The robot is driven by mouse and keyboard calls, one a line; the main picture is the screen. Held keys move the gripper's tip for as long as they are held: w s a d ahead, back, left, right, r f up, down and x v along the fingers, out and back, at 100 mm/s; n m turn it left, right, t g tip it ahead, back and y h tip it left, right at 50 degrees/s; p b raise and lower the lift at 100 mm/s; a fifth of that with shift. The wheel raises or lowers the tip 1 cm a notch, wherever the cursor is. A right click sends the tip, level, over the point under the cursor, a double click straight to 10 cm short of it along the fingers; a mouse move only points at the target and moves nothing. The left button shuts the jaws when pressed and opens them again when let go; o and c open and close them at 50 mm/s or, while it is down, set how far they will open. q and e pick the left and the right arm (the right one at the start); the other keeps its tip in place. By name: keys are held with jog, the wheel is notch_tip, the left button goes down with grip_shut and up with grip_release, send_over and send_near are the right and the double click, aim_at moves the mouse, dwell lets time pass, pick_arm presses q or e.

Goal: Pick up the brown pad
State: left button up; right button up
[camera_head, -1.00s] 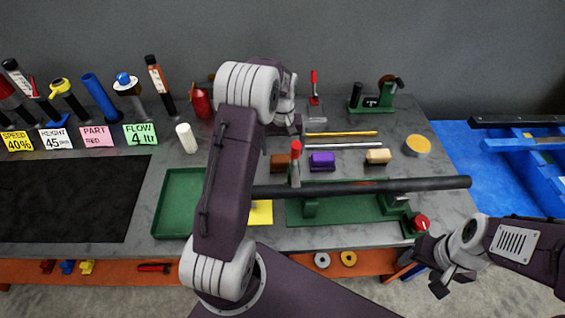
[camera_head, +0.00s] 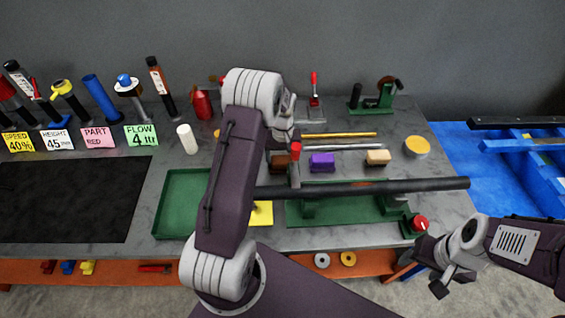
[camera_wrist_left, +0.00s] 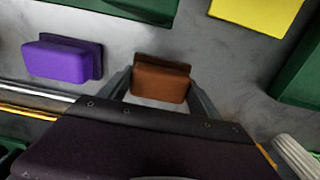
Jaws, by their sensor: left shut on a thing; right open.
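The brown pad (camera_head: 279,163) is on the grey bench, left of the purple pad, partly hidden by my left gripper in the head view. My left gripper (camera_head: 280,152) is over it. In the left wrist view the brown pad (camera_wrist_left: 160,82) sits between the two fingers of my left gripper (camera_wrist_left: 160,88), which are shut on its sides. I cannot tell whether it is clear of the bench. My right gripper (camera_head: 440,279) is open and empty, in front of the bench at the lower right.
A purple pad (camera_head: 322,162) and a tan pad (camera_head: 378,157) stand to the right. Gold and silver rods lie behind. A green tray (camera_head: 172,205) is at left.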

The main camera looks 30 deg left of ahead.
aim_at(282, 159)
pick_arm(q)
notch_tip(282, 159, up, 10)
dwell(0.3)
